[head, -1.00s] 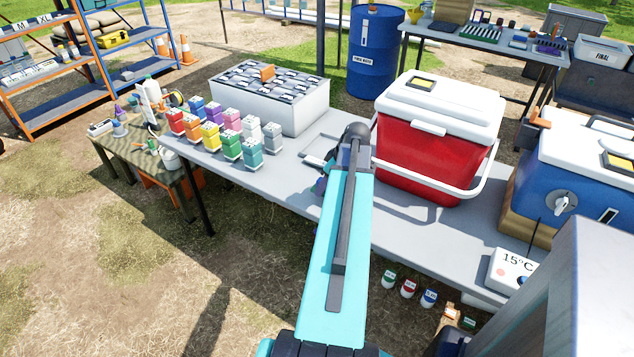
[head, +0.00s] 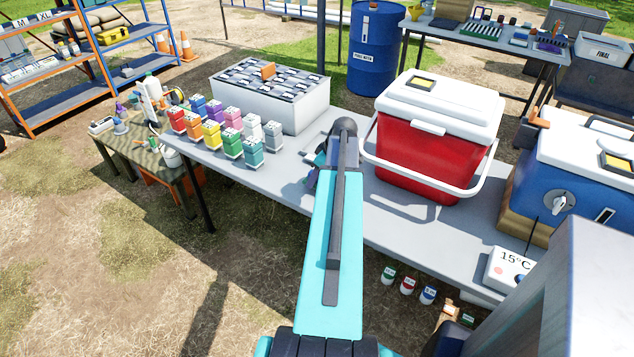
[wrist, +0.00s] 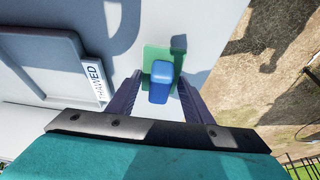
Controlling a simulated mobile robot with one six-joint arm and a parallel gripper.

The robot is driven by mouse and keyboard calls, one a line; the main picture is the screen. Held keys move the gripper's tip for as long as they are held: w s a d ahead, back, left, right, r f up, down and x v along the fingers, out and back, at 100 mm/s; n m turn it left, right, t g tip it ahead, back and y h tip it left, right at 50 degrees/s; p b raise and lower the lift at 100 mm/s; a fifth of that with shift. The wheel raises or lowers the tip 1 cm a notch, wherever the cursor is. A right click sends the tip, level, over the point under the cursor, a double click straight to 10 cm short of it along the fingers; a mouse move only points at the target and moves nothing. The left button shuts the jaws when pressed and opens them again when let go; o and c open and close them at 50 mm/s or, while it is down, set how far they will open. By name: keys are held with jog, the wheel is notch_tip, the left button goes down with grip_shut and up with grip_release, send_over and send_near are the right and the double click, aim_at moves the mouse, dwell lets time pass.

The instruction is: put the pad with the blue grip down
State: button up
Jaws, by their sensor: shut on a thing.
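The pad is a green plate (wrist: 151,57) with a blue grip (wrist: 160,86), seen in the wrist view. My gripper (wrist: 159,84) is shut on the blue grip, with one dark finger on each side of it. The pad is over the grey table near its edge; I cannot tell whether it touches the top. In the head view my arm hides the pad and most of my gripper.
In the head view, a red cooler (head: 425,150) stands right of my arm. Several colored bottles (head: 233,144) and a white box (head: 300,112) stand left on the table (head: 400,215).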

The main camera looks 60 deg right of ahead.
jog(key=shift+f+p, duration=0.4)
jog(key=shift+f, duration=1.05)
jog(key=shift+f, duration=0.2)
jog(key=o, duration=1.1)
jog(key=shift+r, duration=0.25)
jog(key=b+v, duration=0.2)
jog(key=v, duration=1)
jog(key=shift+s, duration=0.1)
